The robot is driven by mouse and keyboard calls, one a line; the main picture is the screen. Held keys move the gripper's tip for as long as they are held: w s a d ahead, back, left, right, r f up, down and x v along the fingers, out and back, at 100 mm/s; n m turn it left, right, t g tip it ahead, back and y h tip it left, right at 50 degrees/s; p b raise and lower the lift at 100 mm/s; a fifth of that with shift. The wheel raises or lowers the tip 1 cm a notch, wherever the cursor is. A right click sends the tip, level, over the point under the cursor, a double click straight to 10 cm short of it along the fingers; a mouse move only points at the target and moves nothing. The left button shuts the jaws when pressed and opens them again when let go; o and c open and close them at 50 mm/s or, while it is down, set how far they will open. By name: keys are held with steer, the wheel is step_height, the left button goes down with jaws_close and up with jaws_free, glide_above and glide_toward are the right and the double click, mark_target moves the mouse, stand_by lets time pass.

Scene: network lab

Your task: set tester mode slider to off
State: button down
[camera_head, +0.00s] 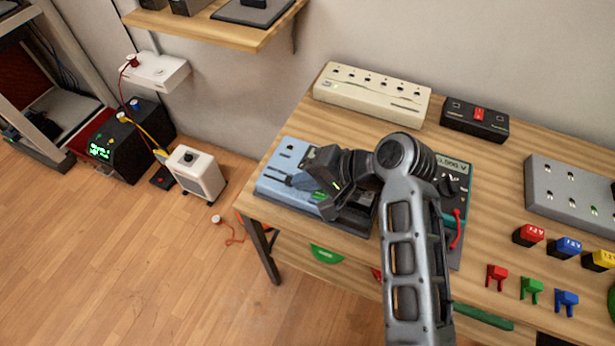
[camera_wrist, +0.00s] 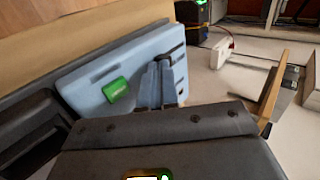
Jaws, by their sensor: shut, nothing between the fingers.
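The tester is a light blue box (camera_head: 273,186) at the left end of the wooden table. It also fills the middle of the wrist view (camera_wrist: 85,75). A green knob (camera_wrist: 115,90), which looks like the mode slider, sits on its face beside a dark slot. My gripper (camera_head: 272,179) is shut and empty over the blue box. In the wrist view its closed fingers (camera_wrist: 162,68) are right of the green knob, with a visible gap between them. My wrist hides part of the box in the head view. Any mode labels are unreadable.
A multimeter (camera_head: 458,190) with red and teal leads stands right of my wrist, partly behind my arm. A cream power strip (camera_head: 370,92) and a black switch box (camera_head: 474,120) lie behind. Coloured plugs and a grey panel (camera_head: 570,190) are at the right.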

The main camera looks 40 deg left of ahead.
mark_target(281, 181)
steer(key=a, duration=0.2)
steer(key=s+a, duration=0.1)
steer(key=a, duration=0.2)
steer(key=shift+s+a, duration=0.2)
steer(key=shift+r+p, duration=0.1)
steer(key=shift+p, duration=0.3)
